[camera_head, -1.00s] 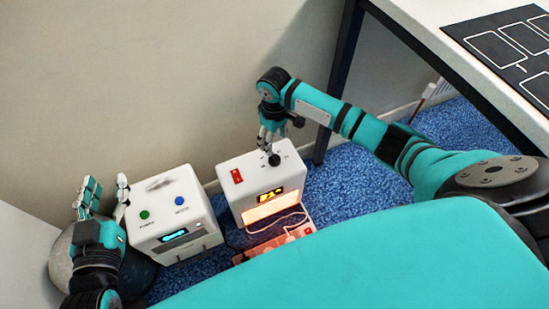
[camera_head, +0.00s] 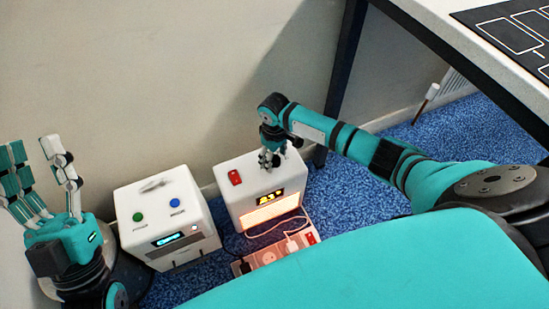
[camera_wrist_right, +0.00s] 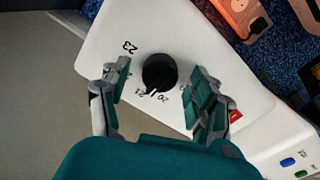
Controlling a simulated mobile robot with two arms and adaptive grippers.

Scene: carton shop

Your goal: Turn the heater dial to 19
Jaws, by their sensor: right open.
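The heater (camera_head: 231,200) is a white box with a red switch, a lit orange display and a glowing front. Its black dial (camera_wrist_right: 158,72) is on the top, with 23, 21 and 20 readable around it in the right wrist view. The dial's white mark points between 21 and 20. My right gripper (camera_head: 270,160) is over the heater top; in the wrist view its open fingers (camera_wrist_right: 160,98) are on either side of the dial, with gaps to it. In the head view the dial is largely hidden by the gripper. My left gripper (camera_head: 45,170) is open and empty at the left.
A white box (camera_head: 150,232) with green and blue buttons stands left of the heater. A power strip (camera_head: 268,256) with plugs and a cable lies in front of it. The wall is behind, and a table (camera_head: 440,40) is at upper right.

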